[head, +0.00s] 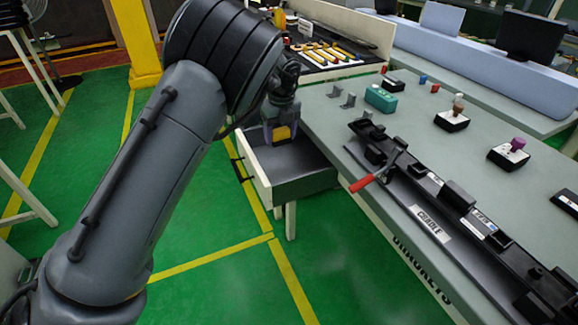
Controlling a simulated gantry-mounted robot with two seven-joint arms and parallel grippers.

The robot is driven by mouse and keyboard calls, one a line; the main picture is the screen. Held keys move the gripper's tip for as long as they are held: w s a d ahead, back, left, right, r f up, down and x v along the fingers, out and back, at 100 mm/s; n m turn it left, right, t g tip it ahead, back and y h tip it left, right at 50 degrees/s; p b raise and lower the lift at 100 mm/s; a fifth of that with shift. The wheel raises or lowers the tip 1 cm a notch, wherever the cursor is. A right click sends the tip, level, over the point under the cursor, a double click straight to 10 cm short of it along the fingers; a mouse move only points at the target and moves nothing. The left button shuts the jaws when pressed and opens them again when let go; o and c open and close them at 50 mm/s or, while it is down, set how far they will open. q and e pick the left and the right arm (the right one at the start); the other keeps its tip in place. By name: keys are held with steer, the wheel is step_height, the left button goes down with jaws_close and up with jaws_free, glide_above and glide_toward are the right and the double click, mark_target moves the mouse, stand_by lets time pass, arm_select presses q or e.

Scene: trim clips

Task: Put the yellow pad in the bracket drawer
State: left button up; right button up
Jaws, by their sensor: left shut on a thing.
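My left gripper (283,122) is shut on the yellow pad (281,133). It holds the pad over the far left part of the open bracket drawer (303,190). The drawer is pulled out from the left side of the grey table, and the part of its floor that shows is bare. My left arm hides part of the area left of the drawer. I cannot tell how high the pad is above the drawer floor. My right gripper is not in view.
A dark cradle fixture with a red-handled clamp (362,183) lies along the workbench (420,125). A teal block (380,98) and small grey brackets (348,100) stand near the drawer. A tool tray (330,55) is behind. Green floor lies left of the drawer.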

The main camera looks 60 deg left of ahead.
arm_select(q)
steer(key=b, duration=0.2)
glide_above(280, 166)
steer(key=f, duration=0.4)
steer(key=shift+s+d+f, duration=0.1)
steer(key=shift+d+f, duration=0.05)
steer(key=shift+d, duration=0.1)
steer(key=shift+f+b, duration=1.55)
steer(key=shift+f, duration=1.15)
steer(key=o, duration=1.1)
steer(key=shift+f, duration=0.1)
